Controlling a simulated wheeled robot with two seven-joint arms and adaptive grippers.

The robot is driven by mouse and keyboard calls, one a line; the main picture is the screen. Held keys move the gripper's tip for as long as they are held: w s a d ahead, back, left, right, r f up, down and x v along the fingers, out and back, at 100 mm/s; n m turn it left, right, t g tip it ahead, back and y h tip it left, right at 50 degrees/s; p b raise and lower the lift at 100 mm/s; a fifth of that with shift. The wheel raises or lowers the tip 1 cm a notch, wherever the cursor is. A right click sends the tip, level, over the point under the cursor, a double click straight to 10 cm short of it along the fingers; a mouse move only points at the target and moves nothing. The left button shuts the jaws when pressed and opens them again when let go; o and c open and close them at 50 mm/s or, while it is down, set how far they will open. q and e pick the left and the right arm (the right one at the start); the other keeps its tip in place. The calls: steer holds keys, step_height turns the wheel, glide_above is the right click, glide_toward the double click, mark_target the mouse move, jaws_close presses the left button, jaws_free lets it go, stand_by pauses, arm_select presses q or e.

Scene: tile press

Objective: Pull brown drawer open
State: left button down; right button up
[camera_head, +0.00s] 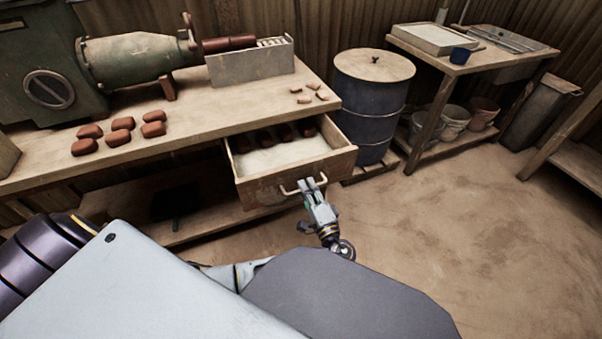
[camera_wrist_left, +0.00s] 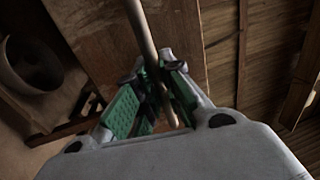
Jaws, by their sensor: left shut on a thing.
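The brown drawer (camera_head: 256,187) under the workbench stands pulled out, with its inside showing. Several dark reddish-brown pieces lie at its back, on a pale bottom. A pale bar handle (camera_head: 291,190) runs along its front panel. My left gripper (camera_head: 311,186) is at the right part of the handle and is shut on it. In the left wrist view the handle bar (camera_wrist_left: 146,40) passes between the green-padded fingers of the gripper (camera_wrist_left: 152,100), with the drawer front (camera_wrist_left: 100,40) behind. My right gripper is not in view.
The workbench (camera_head: 200,118) carries a green machine (camera_head: 135,60), a grey box (camera_head: 250,65) and several reddish-brown lumps (camera_head: 118,137). A blue drum (camera_head: 368,105) with a wooden lid stands right of the drawer. The floor (camera_head: 450,210) in front is clear.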

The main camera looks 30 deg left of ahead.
arm_select(q)
steer(key=shift+v, duration=0.9)
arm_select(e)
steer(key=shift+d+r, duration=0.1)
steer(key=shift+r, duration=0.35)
arm_select(q)
steer(key=shift+r, duration=0.1)
steer(key=c, duration=1.5)
jaws_free()
steer(key=shift+r, duration=0.1)
